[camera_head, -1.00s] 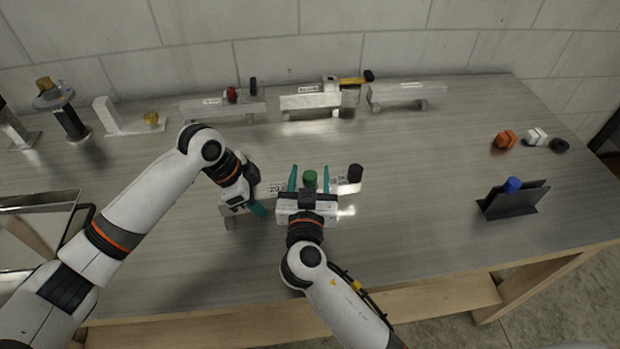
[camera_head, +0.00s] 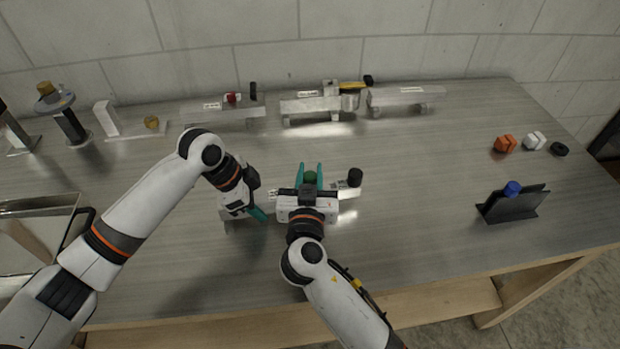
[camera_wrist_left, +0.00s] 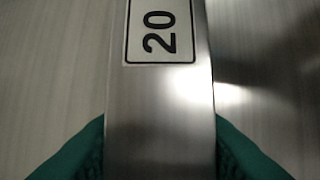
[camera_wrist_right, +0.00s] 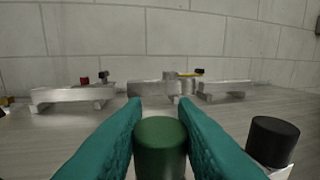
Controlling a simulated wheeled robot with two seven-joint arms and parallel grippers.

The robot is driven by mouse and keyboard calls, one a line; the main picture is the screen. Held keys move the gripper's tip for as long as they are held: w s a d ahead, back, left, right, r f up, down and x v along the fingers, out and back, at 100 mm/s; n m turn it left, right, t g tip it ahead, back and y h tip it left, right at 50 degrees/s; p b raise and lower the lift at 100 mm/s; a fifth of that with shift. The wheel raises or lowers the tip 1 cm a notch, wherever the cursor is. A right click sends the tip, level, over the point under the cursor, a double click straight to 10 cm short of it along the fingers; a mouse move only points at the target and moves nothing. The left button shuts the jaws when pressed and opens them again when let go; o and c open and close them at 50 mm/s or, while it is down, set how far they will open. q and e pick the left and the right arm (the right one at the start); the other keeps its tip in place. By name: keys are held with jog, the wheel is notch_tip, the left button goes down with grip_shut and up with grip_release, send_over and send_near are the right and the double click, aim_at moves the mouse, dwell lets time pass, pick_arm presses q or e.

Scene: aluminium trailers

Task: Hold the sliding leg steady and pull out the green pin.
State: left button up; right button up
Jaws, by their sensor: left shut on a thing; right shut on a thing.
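The green pin (camera_head: 310,177) stands upright between the fingers of my right gripper (camera_head: 310,170) in the head view. In the right wrist view the green pin (camera_wrist_right: 160,150) has a teal finger on each side, and the gripper is shut on it. My left gripper (camera_head: 256,212) is shut on a bare metal bar (camera_wrist_left: 160,110) with a label reading 20, with a finger along each side. I cannot tell from its shape whether this bar is the sliding leg itself. My right gripper hides much of the assembly in the head view.
A black knob (camera_head: 355,177) stands just right of the green pin. Metal trailer parts (camera_head: 310,105) line the back of the table. A dark holder (camera_head: 513,203) with a blue knob (camera_head: 512,188) is at the right. The table between is clear.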

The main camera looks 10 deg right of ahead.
aim_at(310, 174)
notch_tip(310, 174, up, 9)
pick_arm(q)
jog(key=o, duration=1.2)
